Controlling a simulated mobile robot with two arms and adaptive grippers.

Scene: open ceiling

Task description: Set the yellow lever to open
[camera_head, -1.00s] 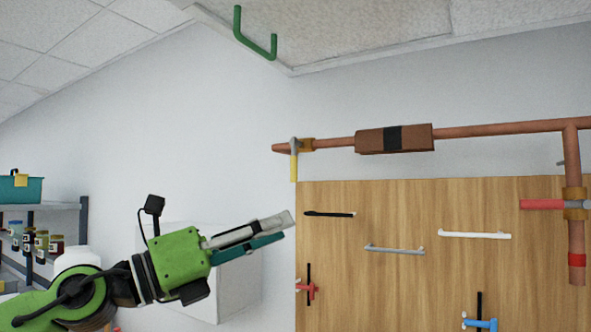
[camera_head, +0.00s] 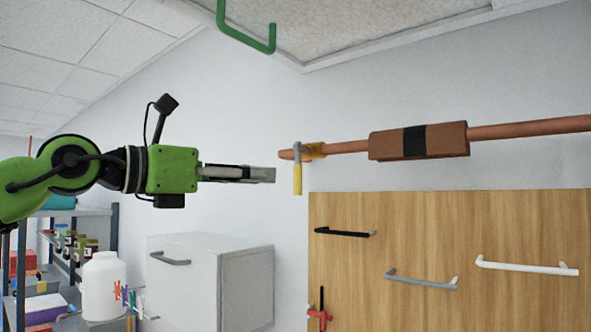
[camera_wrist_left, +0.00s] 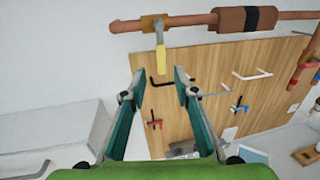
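The yellow lever (camera_head: 297,178) hangs straight down from a brass valve (camera_head: 314,151) near the left end of a copper pipe. My left gripper (camera_head: 274,175) is level with the lever and just left of it in the head view, with a visible gap. In the left wrist view the yellow lever (camera_wrist_left: 162,60) hangs ahead of and between the fingers of my left gripper (camera_wrist_left: 158,80). The fingers stand apart with nothing between them. My right gripper is not in view.
The copper pipe (camera_head: 530,127) carries a brown block with a black band (camera_head: 418,141). Below it is a wooden board (camera_head: 450,220) with several handles. A white cabinet (camera_head: 210,280) and a shelf with jars stand lower left. A green handle (camera_head: 246,38) hangs above.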

